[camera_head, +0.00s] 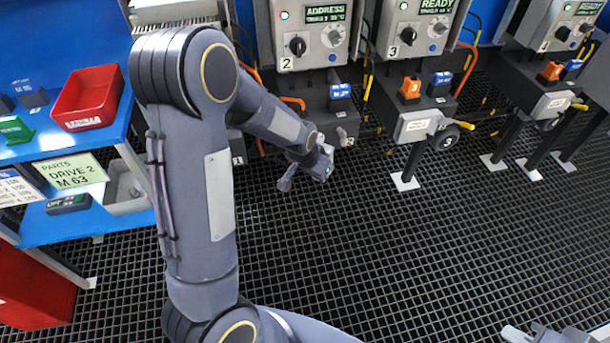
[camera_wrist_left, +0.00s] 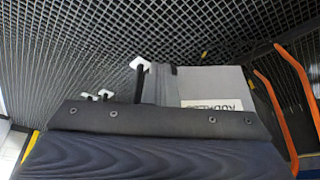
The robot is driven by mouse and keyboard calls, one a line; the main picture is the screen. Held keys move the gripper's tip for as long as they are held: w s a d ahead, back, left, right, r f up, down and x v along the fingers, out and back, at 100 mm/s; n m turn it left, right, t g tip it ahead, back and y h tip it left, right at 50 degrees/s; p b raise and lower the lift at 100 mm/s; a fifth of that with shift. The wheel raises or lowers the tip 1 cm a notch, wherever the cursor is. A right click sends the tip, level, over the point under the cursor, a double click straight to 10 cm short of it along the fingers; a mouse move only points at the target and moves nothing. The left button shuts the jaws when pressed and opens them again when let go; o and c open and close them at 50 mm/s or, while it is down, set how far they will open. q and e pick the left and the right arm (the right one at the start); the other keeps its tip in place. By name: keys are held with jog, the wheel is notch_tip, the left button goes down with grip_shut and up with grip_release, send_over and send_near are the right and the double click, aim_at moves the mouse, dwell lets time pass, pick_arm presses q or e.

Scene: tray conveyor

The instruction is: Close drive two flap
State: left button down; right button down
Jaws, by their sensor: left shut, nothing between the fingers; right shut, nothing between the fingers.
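The drive two unit (camera_head: 311,35) shows a "2", a red lamp and an "ADDRESS" display. Its dark lower box (camera_head: 308,92) holds a blue switch; its flap is largely hidden behind my left wrist. My left gripper (camera_head: 318,161) is shut and empty, just below that box; its fingertips are not clear. In the left wrist view, a light grey panel (camera_wrist_left: 207,82) with an upside-down, partly cut label is close by. I cannot tell whether it is the flap or how far it stands open. My right gripper (camera_head: 525,335) is shut and empty, cut off at the bottom right.
The drive three unit (camera_head: 416,28) stands to the right, with a grey flap (camera_head: 417,127) on its lower box. A blue shelf (camera_head: 75,222) with a red bin (camera_head: 88,97) is on the left. Orange hoses (camera_wrist_left: 280,110) run beside the panel. The black mesh floor is free in front.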

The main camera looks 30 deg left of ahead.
pick_arm(q)
jog(key=w+d+n+y+p, duration=0.1)
jog(key=w+n+y+p, duration=0.2)
jog(key=w+n, duration=0.5)
jog(key=shift+w+d+g, duration=0.3)
jog(key=shift+w+d, duration=0.1)
dwell(0.5)
